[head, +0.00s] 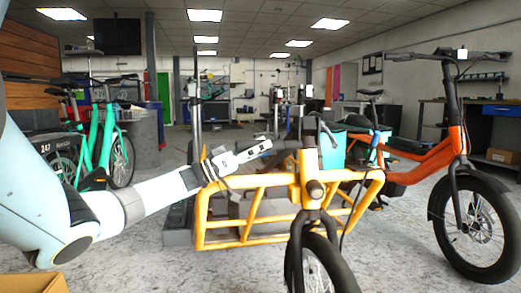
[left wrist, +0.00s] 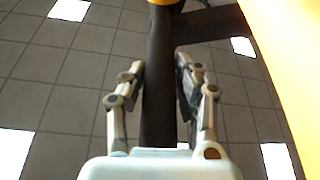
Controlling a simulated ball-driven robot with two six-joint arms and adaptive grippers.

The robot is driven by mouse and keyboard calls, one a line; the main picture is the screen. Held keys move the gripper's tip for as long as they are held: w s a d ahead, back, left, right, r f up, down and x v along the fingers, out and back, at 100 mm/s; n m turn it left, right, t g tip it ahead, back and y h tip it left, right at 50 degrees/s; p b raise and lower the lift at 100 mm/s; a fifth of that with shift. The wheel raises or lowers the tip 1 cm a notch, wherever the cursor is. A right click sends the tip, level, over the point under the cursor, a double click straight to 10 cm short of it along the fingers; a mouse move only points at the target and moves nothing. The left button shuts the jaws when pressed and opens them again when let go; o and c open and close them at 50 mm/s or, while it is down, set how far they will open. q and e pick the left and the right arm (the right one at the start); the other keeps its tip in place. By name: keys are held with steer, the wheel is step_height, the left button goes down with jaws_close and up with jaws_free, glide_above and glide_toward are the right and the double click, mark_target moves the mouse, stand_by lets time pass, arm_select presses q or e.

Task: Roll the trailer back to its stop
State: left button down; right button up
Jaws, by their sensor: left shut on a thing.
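A yellow tube-framed cargo vehicle (head: 245,243) stands in the middle of the head view, with a dark front fork and wheel (head: 322,268). I cannot tell for sure whether it is the trailer, and no stop can be made out. My left gripper (head: 262,148) reaches its upper front from the left. In the left wrist view, my left gripper (left wrist: 158,85) is shut around a black bar (left wrist: 158,50), with a finger on each side. The bar runs up toward a yellow part. My right gripper is not in view.
An orange bike (head: 430,157) stands close on the right, its front wheel (head: 478,230) near me. Teal bikes (head: 104,140) stand at the left behind my arm. A cardboard box (head: 35,284) is at the lower left. Open floor (head: 405,250) shows between the yellow and orange bikes.

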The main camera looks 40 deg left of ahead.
arm_select(q)
steer(key=shift+w+a+r, duration=0.1)
steer(key=shift+a+r, duration=0.05)
steer(key=shift+a, duration=0.1)
steer(key=c, duration=1)
jaws_free()
steer(key=shift+w, duration=0.1)
steer(key=v, duration=1.2)
steer(key=shift+d, duration=0.1)
